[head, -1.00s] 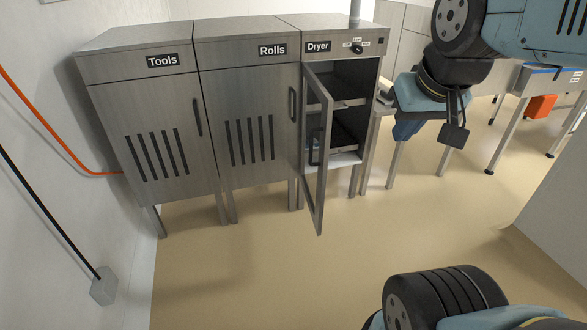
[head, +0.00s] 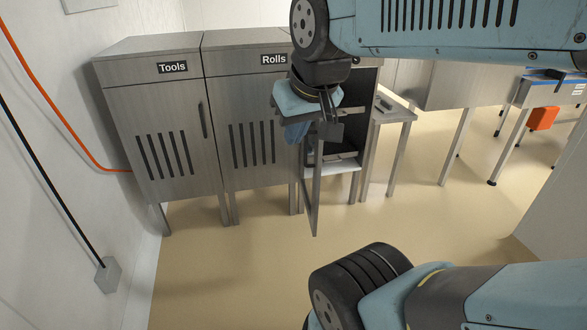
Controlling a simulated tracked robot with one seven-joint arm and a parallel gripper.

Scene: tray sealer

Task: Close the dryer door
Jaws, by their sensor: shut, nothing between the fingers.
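The dryer (head: 345,138) is the right-hand cabinet of a steel row; its dark inside and shelves show. Its door (head: 314,205) stands open, swung out toward me from the left side of the opening. The door's lower frame shows; its upper part and handle are hidden behind my gripper. My gripper (head: 296,138) hangs from my arm, pointing down, in front of the door's upper part in this view. It is shut and empty. I cannot tell whether it touches the door.
The Tools cabinet (head: 150,120) and Rolls cabinet (head: 245,120) stand shut to the left. A small steel table (head: 401,115) stands right of the dryer. An orange box (head: 543,118) is at the far right. The floor (head: 230,270) in front is clear.

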